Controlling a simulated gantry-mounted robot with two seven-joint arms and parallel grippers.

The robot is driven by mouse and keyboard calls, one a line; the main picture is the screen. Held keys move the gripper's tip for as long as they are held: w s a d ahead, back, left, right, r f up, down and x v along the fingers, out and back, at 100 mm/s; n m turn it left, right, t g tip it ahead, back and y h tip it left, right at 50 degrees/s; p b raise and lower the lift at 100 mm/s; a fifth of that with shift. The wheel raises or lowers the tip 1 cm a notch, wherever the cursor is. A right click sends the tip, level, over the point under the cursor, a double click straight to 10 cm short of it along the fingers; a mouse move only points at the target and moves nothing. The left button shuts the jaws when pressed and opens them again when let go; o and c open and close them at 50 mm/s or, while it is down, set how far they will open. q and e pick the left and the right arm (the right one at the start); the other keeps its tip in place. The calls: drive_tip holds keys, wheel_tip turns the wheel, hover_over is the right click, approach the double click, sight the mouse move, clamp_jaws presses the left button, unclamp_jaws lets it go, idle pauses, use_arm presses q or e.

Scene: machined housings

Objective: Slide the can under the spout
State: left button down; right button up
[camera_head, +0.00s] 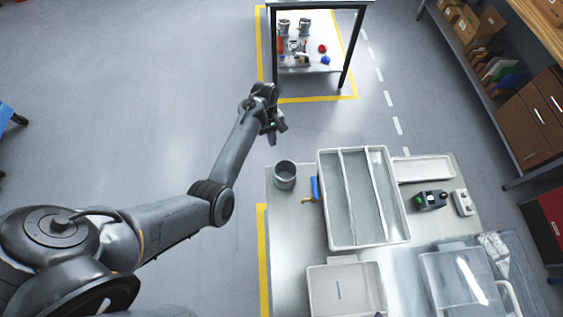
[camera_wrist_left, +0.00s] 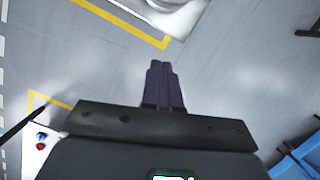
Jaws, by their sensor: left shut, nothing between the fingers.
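A grey open-topped can (camera_head: 285,175) stands upright near the far left corner of the table (camera_head: 288,245). A small blue part with a brass-coloured piece (camera_head: 314,188), possibly the spout, is just right of it, beside the tray; it is too small to be sure. My left gripper (camera_head: 277,138) is over the floor beyond the table's far edge, apart from the can. In the left wrist view its fingers (camera_wrist_left: 162,85) are shut together and empty, above bare floor. A rounded metallic thing, perhaps the can, is cut off at that view's top edge (camera_wrist_left: 168,4). My right gripper is not in view.
A large divided tray (camera_head: 327,200) fills the table's middle, with pale bins (camera_head: 345,288) nearer. Small devices (camera_head: 430,199) lie at right. A far stand (camera_head: 318,66) holds metal cups and red and blue items. The floor left of the table is clear.

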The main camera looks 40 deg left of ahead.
sight(287, 176)
use_arm(q)
drive_tip(key=d+f, duration=0.1)
drive_tip(key=f, duration=0.2)
drive_tip(key=s+d+f, duration=0.1)
drive_tip(key=d+f, duration=0.1)
drive_tip(key=f, duration=0.1)
drive_tip(key=s+d+f+p, duration=0.1)
drive_tip(key=d+f, duration=0.1)
drive_tip(key=shift+d+f, duration=0.2)
drive_tip(key=shift+f, duration=0.2)
idle(0.3)
drive_tip(key=s+d+p, duration=0.1)
drive_tip(key=d, duration=0.1)
drive_tip(key=s+d+p, duration=0.1)
drive_tip(key=d+p, duration=0.2)
drive_tip(key=p, duration=0.1)
drive_tip(key=shift+s+d+r, duration=0.2)
drive_tip(key=shift+s+d, duration=0.2)
drive_tip(key=shift+s+d+f, duration=0.1)
drive_tip(key=shift+d+f, duration=0.1)
drive_tip(key=shift+d, duration=0.05)
